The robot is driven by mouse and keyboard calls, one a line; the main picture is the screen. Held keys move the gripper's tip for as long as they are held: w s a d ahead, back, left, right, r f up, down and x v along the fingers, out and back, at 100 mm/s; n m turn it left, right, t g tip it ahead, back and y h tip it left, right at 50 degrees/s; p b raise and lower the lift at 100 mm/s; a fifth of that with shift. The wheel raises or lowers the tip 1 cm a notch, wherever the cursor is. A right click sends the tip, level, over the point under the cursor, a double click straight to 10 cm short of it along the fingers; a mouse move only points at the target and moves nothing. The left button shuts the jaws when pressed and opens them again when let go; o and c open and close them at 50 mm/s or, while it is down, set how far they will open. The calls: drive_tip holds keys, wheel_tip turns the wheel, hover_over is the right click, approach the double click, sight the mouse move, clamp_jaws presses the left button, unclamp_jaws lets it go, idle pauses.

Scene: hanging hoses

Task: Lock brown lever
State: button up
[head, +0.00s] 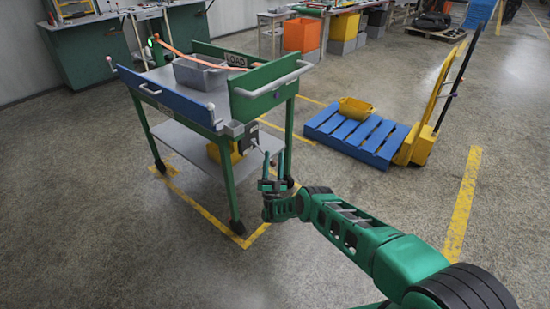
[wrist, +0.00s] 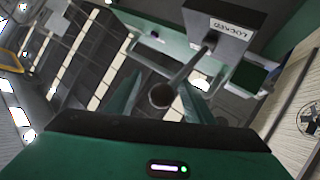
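The lever (wrist: 183,74) is a thin rod with a round, dull brown-grey knob (wrist: 160,95) at its end. It comes out of a small box (wrist: 228,30) whose label reads LOCKED, upside down in the wrist view. In the head view the box (head: 248,137) is on the near corner of the green cart. My gripper (head: 270,167) is just below and in front of it, pointing up at the lever. In the wrist view my gripper (wrist: 160,103) is open, with one finger on each side of the knob and gaps visible. Whether the knob lies at fingertip depth is unclear.
The cart (head: 262,105) has green and blue side boards, a grey bin (head: 200,74) and an orange hose (head: 190,57) on top. A yellow bin (head: 226,152) is on its lower shelf. A blue pallet (head: 350,135) stands to the right. Floor in front is clear.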

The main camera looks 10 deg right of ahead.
drive_tip(key=d+v, duration=0.1)
drive_tip(key=v, duration=0.5)
drive_tip(key=shift+a+f, duration=0.2)
drive_tip(key=shift+a, duration=0.2)
drive_tip(key=shift+w, duration=0.1)
